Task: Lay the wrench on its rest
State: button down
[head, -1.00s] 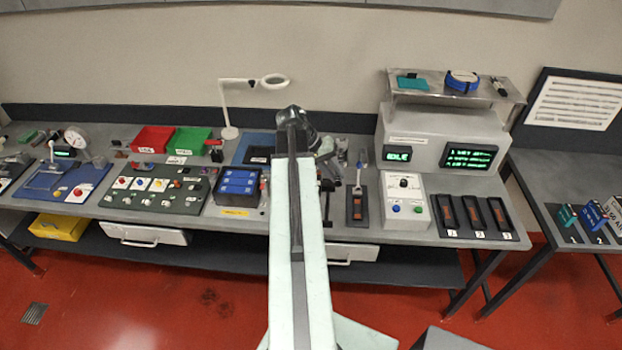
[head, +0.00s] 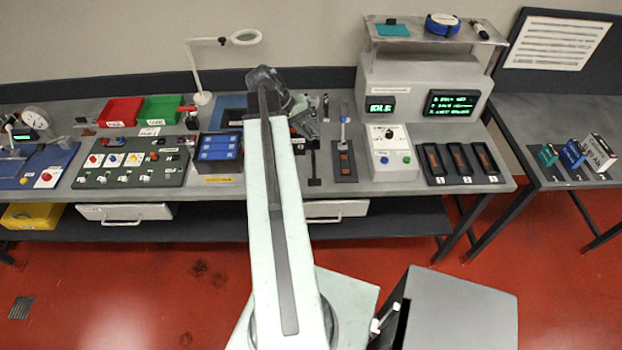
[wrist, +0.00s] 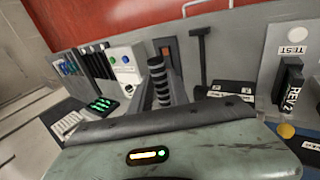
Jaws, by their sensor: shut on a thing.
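My gripper (wrist: 158,92) shows in the wrist view, its fingers closed around a dark ribbed handle, which I take to be the wrench (wrist: 157,72). The handle points away from the camera, above the bench; its far part is hidden. In the head view my gripper (head: 302,112) is over the middle of the bench, partly hidden behind my arm, and the wrench cannot be made out. A dark T-shaped piece (head: 314,165) lies on the bench just in front of the gripper; it also shows in the wrist view (wrist: 200,58). I cannot tell whether it is the rest.
A panel with an upright lever (head: 344,155), a grey box with buttons (head: 391,155) and several numbered slots (head: 460,163) lie to the right. A lamp (head: 203,97) stands behind. Little bare bench shows near the gripper.

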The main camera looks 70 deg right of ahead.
notch_tip(320, 180, down, 19)
jog(key=b, duration=1.6)
jog(key=shift+r+b, duration=0.2)
jog(key=shift+b, duration=0.1)
jog(key=shift+s+r, duration=0.1)
jog(key=shift+r, duration=0.1)
jog(key=shift+f, duration=0.2)
jog(key=c, duration=1.3)
grip_release()
jog(key=shift+r, duration=0.1)
jog(key=shift+o, duration=0.2)
jog(key=p+v, duration=1)
jog(key=v, duration=0.2)
